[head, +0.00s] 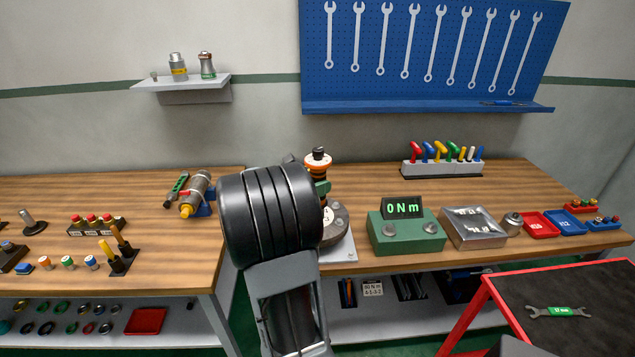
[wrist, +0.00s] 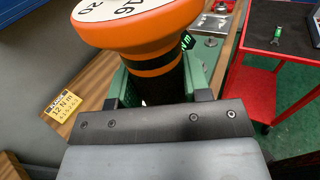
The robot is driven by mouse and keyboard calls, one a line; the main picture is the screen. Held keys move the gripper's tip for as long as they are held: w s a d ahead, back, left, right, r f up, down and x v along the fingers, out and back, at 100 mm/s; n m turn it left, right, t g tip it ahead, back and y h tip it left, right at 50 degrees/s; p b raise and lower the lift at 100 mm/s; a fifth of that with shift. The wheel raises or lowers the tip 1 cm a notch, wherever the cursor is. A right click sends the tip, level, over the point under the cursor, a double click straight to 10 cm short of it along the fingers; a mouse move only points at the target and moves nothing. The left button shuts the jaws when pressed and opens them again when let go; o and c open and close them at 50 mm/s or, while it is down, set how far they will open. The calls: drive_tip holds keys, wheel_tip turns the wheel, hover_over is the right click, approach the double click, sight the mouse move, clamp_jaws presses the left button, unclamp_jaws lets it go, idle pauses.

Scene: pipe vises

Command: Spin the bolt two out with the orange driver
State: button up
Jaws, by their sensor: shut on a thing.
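The orange driver (head: 318,166) stands upright over a round grey flange (head: 337,222) on a pale plate at the bench's front edge. In the wrist view, its orange head (wrist: 150,52) with a white numbered cap fills the top, above a black grip. My gripper (wrist: 172,85) is shut on this black grip, one green finger on each side. In the head view, a green finger of my gripper (head: 322,187) shows beside the driver. A "3" label is visible on the flange. Bolt two and the driver's tip are hidden behind my arm, so I cannot tell whether they touch.
A green torque display (head: 407,232) reads 0 Nm to the right. Beside it are a metal box (head: 473,228) and red and blue trays (head: 541,224). A rack of coloured tools (head: 441,168) stands behind. A red cart (head: 570,310) holds a green wrench (head: 559,311).

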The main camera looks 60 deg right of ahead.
sight(318, 167)
drive_tip(key=shift+r+p, duration=1.7)
drive_tip(key=shift+r, duration=0.75)
